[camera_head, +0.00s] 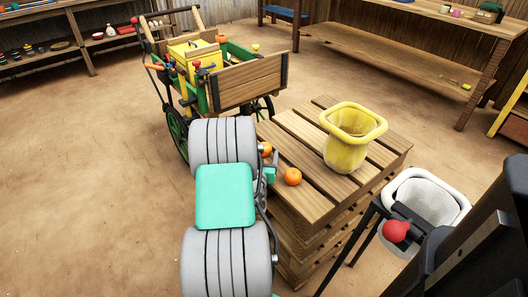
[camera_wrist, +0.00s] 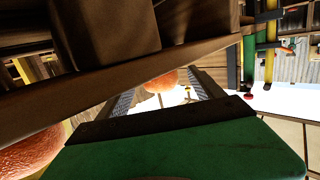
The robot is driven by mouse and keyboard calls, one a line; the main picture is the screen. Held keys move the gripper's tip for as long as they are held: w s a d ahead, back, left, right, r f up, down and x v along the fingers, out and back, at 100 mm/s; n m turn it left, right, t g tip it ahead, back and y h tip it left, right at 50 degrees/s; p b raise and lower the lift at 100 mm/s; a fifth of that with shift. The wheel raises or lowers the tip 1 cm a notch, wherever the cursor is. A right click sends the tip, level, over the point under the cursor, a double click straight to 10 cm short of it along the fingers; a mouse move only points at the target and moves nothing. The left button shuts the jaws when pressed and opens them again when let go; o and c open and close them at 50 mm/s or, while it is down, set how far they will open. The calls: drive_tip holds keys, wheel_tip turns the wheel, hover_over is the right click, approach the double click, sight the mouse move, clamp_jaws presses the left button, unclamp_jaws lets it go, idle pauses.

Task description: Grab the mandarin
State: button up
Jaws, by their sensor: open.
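Two orange mandarins lie on the slatted wooden pallet stack (camera_head: 325,128). One mandarin (camera_head: 293,176) sits near the front left edge; the other mandarin (camera_head: 265,149) is partly hidden by my arm. My gripper (camera_head: 268,174) is low at the pallet's left edge, beside both, mostly hidden behind my arm. A second orange fruit (camera_wrist: 30,152) is large at the lower left, outside the fingers. I cannot tell whether the fingers touch either.
A yellow basket (camera_head: 345,155) stands on the pallet, right of the mandarins. A white bin (camera_head: 428,203) and a red ball (camera_head: 396,231) are at the lower right. A wooden cart (camera_head: 250,82) stands behind the pallet. Bare floor lies to the left.

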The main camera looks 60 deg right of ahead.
sight(263, 154)
drive_tip(key=x, duration=0.3)
drive_tip(key=shift+s+d+f, duration=0.1)
drive_tip(key=shift+f, duration=0.1)
drive_tip(key=shift+d, duration=0.25)
drive_tip(key=c, duration=1.5)
